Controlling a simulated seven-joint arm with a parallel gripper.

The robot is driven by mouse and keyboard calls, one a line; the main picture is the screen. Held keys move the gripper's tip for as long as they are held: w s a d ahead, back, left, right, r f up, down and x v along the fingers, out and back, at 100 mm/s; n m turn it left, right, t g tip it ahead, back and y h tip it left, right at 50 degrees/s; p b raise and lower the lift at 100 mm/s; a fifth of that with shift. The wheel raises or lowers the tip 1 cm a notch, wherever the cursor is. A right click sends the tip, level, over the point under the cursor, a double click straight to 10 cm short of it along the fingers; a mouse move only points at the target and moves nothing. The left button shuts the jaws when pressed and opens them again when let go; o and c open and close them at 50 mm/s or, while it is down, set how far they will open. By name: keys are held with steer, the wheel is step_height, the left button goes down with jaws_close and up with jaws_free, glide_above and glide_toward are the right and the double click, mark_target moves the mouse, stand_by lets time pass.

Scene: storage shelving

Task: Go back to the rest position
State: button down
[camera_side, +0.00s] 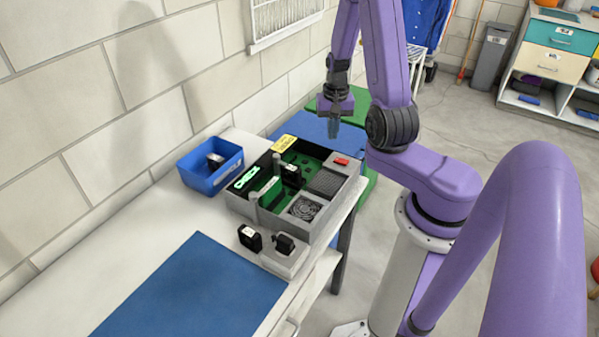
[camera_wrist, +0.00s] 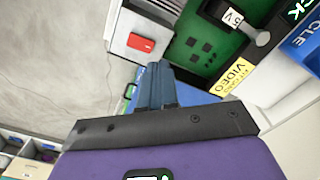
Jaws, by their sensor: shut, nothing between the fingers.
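My gripper (camera_side: 333,122) hangs from my purple arm, fingers pointing down, above and beyond the far right corner of the grey device case. In the wrist view my gripper (camera_wrist: 155,68) shows two blue-grey fingers held together with nothing between them. The open grey case (camera_side: 333,199) stands on the white bench and holds a green board (camera_side: 302,162) with a black block and a fan in it. In the wrist view the green board (camera_wrist: 200,48) and a red button (camera_wrist: 141,43) lie past the fingertips. My gripper touches nothing that I can see.
A blue bin (camera_side: 205,184) with a small dark item stands left of the case. Two small black modules, one on a white block (camera_side: 284,262), sit in front of it. A blue mat (camera_side: 195,290) covers the near bench. Blue and green crates (camera_side: 318,128) stand beyond the bench.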

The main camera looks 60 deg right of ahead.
steer(key=w+a+r+n, duration=0.1)
steer(key=a+r+n, duration=0.4)
steer(key=a, duration=0.4)
steer(key=w+a+r+n, duration=0.1)
steer(key=a+r+n, duration=0.2)
steer(key=a+n, duration=0.45)
steer(key=s+a+r+n, duration=0.3)
steer(key=s+a+n, duration=0.2)
steer(key=s, duration=0.4)
steer(key=s+a+r+n, duration=0.3)
steer(key=s+n, duration=0.3)
steer(key=s, duration=0.3)
steer(key=shift+s+a+r, duration=0.15)
steer(key=shift+s+a, duration=0.2)
steer(key=shift+a, duration=0.55)
